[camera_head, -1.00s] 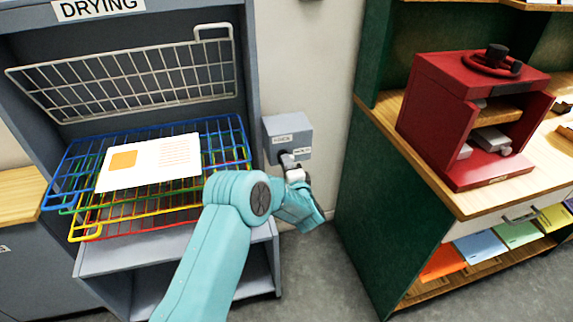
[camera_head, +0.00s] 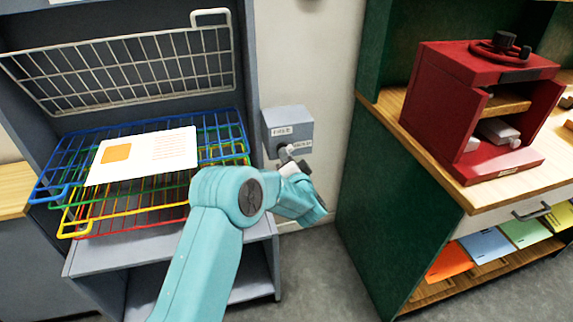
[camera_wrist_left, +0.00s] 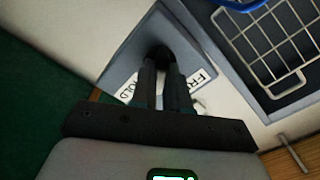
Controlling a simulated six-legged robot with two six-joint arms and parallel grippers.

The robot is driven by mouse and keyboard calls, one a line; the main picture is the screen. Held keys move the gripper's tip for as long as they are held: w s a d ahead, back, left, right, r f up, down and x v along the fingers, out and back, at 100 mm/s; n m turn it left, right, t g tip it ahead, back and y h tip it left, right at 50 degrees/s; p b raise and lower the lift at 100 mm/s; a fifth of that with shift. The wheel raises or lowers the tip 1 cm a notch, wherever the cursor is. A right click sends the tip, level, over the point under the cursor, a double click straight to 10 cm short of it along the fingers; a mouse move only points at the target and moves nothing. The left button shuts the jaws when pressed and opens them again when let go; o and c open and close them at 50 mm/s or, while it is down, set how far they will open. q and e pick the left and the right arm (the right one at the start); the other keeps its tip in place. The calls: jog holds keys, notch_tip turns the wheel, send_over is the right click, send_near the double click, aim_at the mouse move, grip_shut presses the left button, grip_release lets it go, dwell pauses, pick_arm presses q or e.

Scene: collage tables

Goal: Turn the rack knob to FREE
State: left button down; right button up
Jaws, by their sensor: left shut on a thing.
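The rack knob (camera_wrist_left: 160,54) is a small dark knob on a grey box (camera_head: 287,122) fixed to the wall beside the drying rack. The box has a FREE label (camera_head: 281,132) at upper left and a HOLD label (camera_head: 301,145) at lower right. My left gripper (camera_head: 286,153) reaches the knob from the front right. In the left wrist view its two dark fingers (camera_wrist_left: 164,75) are close together and shut on the knob, between the HOLD label (camera_wrist_left: 127,89) and the FREE label (camera_wrist_left: 202,79). The fingers mostly hide the knob, so its exact pointing is unclear. My right gripper is out of view.
Left of the box stands the grey drying cabinet, with coloured wire racks (camera_head: 75,165), a printed sheet (camera_head: 142,155) on top and a white wire rack (camera_head: 130,70) tilted up. To the right stand a green cabinet (camera_head: 375,215) and a red press (camera_head: 450,100). Floor shows between them.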

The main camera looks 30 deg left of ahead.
pick_arm(q)
jog(key=shift+f+n+b, duration=0.1)
jog(key=shift+n+b, duration=4.55)
jog(key=shift+n, duration=1.05)
jog(key=c, duration=1.1)
grip_release()
jog(key=v, duration=1.6)
jog(key=shift+s+d, duration=0.1)
jog(key=shift+s, duration=0.1)
